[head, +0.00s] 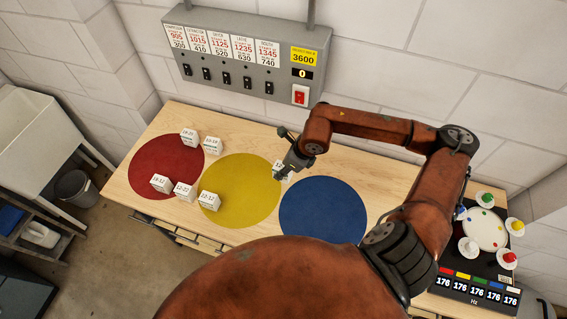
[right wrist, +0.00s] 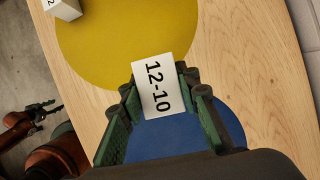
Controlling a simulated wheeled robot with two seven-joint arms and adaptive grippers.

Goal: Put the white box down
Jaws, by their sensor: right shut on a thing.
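My right gripper (head: 287,170) is shut on a white box marked 12-10 (right wrist: 154,88). The box is mostly hidden behind the gripper in the head view. It appears near the yellow mat's right edge, close to the blue mat; whether it touches the table cannot be told. Other white boxes (head: 189,137) (head: 211,145) (head: 160,183) (head: 184,191) (head: 209,201) stand on or beside the red mat (head: 150,158) and the yellow mat (head: 245,195). The blue mat (head: 325,212) is bare. My left gripper (right wrist: 18,128) shows small at the left of the right wrist view, its jaws unclear.
A grey switch panel (head: 240,50) with a red switch is on the wall behind the wooden table (head: 375,185). A black device (head: 470,280) with number displays and small coloured knobs sits at the right end. A sink and bucket (head: 76,188) are off left.

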